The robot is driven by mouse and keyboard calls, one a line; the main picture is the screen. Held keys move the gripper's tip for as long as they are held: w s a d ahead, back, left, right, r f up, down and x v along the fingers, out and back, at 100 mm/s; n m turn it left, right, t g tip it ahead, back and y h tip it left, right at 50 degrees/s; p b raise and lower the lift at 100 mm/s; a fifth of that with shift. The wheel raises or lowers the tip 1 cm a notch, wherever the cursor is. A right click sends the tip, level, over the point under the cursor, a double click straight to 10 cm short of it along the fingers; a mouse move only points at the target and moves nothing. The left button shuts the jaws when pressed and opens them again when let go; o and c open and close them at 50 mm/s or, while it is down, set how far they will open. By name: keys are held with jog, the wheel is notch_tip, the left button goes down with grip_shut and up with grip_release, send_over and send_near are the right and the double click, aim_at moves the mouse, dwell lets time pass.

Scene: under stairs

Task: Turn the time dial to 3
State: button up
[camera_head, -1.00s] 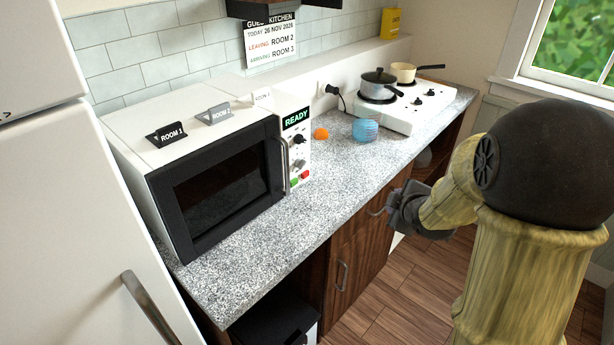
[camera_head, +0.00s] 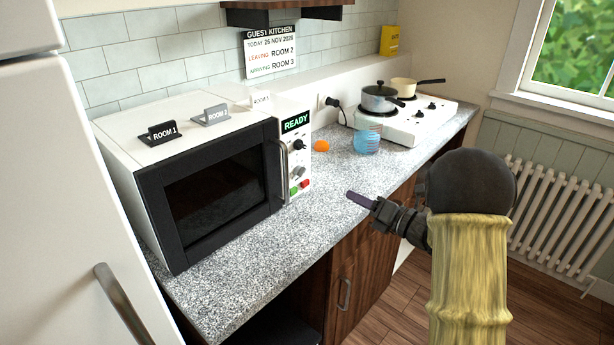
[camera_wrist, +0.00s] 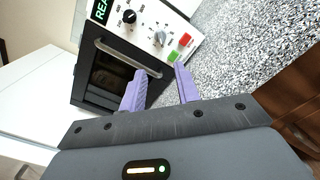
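The white microwave (camera_head: 150,110) with a black door stands on the counter. Its control panel (camera_head: 295,160) has a READY display, an upper black dial (camera_head: 299,145) and a lower grey dial (camera_head: 297,172). In the wrist view the black dial (camera_wrist: 129,16) has numbers around it, and the grey dial (camera_wrist: 159,38) sits beside the buttons. Which dial sets time is too small to read. My gripper (camera_head: 350,195) is over the counter, right of the panel and apart from it. In the wrist view its two purple fingers (camera_wrist: 160,70) are apart with nothing between them.
Green (camera_head: 294,190) and red (camera_head: 304,183) buttons sit below the dials. The door handle (camera_head: 282,172) sticks out left of the panel. An orange ball-like item (camera_head: 321,146) and a blue jar (camera_head: 366,138) stand to the right, before the hob (camera_head: 405,125). The front counter (camera_head: 270,250) is clear.

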aim_at(304, 173)
jog(key=p+x, duration=0.3)
jog(key=x, duration=1.4)
jog(key=shift+w+a, duration=0.15)
jog(key=shift+w, duration=0.05)
jog(key=shift+c, duration=0.4)
jog(key=c, duration=0.5)
jog(key=shift+c, duration=0.2)
